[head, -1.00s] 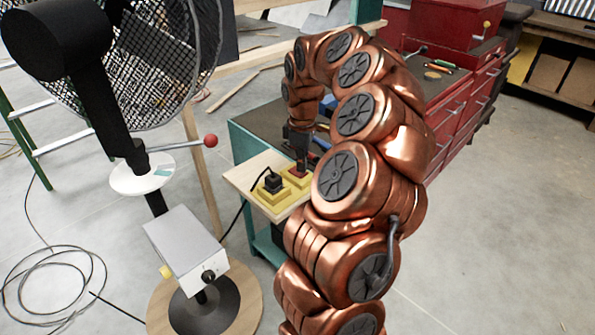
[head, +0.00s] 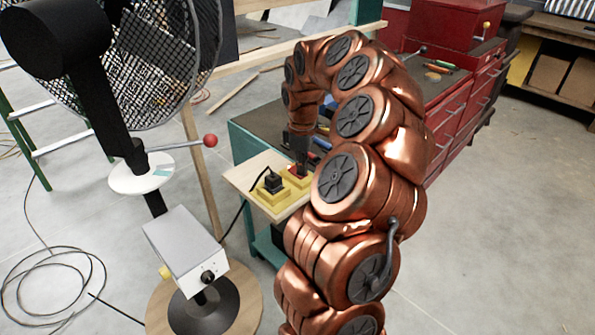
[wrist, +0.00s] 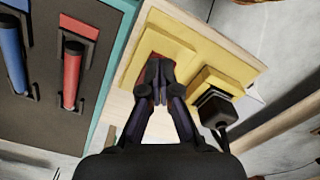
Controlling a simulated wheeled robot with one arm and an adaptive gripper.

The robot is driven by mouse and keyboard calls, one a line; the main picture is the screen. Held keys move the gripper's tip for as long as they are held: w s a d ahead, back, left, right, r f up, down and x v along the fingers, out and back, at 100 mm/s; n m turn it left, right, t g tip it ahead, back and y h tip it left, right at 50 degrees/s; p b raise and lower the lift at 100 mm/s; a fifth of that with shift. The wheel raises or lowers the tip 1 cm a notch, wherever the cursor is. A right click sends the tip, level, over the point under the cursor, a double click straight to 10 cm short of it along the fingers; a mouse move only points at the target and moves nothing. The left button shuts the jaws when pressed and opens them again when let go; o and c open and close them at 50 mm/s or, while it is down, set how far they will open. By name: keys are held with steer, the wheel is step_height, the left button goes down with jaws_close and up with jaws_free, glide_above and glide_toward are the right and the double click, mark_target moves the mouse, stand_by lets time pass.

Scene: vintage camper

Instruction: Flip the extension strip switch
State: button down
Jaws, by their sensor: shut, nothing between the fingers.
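The yellow extension strip (head: 271,196) lies on a pale wooden board at the end of the teal bench. A black plug (head: 273,182) sits in it, and the plug also shows in the wrist view (wrist: 215,108). The red switch (head: 297,172) is on the part of the strip nearer my arm. My gripper (head: 302,170) points down at the switch, fingers shut and empty. In the wrist view my fingertips (wrist: 157,100) are over the red switch (wrist: 160,66) and cover part of it. I cannot tell whether they touch it, or which way the switch is set.
A black fan (head: 110,120) with a grey box on its stand is at the left. A lever with a red knob (head: 210,140) sticks out from it. Tools with blue and red handles (wrist: 72,75) lie beside the board. A red tool cabinet (head: 455,110) stands behind my arm.

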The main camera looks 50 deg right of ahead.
steer(key=shift+r+p, duration=1.35)
steer(key=shift+r, duration=2.15)
steer(key=shift+a, duration=0.15)
steer(key=s+a+r, duration=0.2)
steer(key=s+a, duration=0.1)
steer(key=a, duration=0.8)
steer(key=s+a+r, duration=0.2)
steer(key=a, duration=0.9)
steer(key=s+a+f+m, duration=0.1)
steer(key=s+a+m, duration=0.1)
steer(key=s, duration=0.4)
steer(key=s+a+f+m+g, duration=0.1)
steer(key=s+a+f+m, duration=0.1)
steer(key=s+a, duration=0.3)
steer(key=s+a+f+m, duration=0.1)
steer(key=s+a+f, duration=0.1)
steer(key=s, duration=0.5)
steer(key=shift+s+a+m+g, duration=0.4)
steer(key=shift+a, duration=0.25)
